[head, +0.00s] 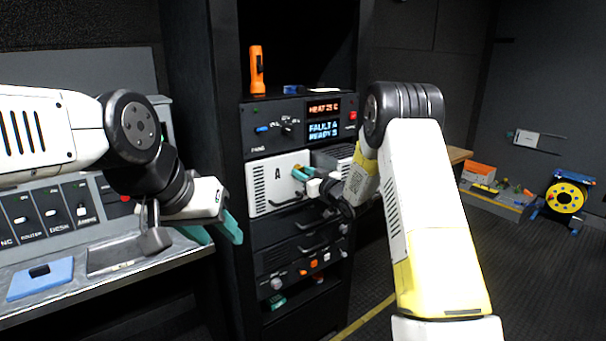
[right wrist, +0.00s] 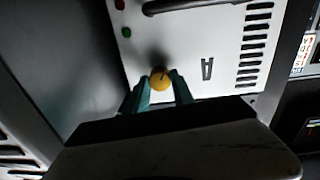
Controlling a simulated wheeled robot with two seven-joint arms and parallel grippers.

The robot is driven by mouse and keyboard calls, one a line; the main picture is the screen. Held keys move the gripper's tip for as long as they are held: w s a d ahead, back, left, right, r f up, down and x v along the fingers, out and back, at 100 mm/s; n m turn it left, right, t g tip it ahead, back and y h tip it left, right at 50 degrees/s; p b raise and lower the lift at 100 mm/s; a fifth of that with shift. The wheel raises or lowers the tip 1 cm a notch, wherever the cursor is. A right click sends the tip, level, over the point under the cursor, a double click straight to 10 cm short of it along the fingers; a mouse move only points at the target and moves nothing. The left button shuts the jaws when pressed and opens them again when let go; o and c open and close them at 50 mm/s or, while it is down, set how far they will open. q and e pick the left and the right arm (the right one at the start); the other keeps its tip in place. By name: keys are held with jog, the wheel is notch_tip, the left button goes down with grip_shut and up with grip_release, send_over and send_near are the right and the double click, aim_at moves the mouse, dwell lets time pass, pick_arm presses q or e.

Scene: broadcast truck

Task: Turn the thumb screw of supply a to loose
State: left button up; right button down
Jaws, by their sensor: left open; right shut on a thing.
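Supply A (head: 262,189) is a white panel marked "A" with vent slots, set in the rack; its face also fills much of the right wrist view (right wrist: 205,40). Its thumb screw (right wrist: 159,80) is a round yellow-orange knob with a dark line, near the panel's edge. My right gripper (head: 300,173) reaches the panel's right side; in the right wrist view its teal fingertips (right wrist: 160,92) are shut on the thumb screw, one on each side. My left gripper (head: 218,232) is open and empty, in front of the rack's left side above the desk edge.
Above supply A is a control panel (head: 287,130) with lit displays reading a fault. An orange flashlight (head: 257,70) stands on top. A desk console with a blue pad (head: 40,278) is at left. A cable reel (head: 566,196) and low bench stand at far right.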

jog(key=c, duration=1.1)
grip_release()
jog(key=v, duration=0.7)
jog(key=shift+s+d, duration=0.2)
jog(key=shift+s, duration=0.15)
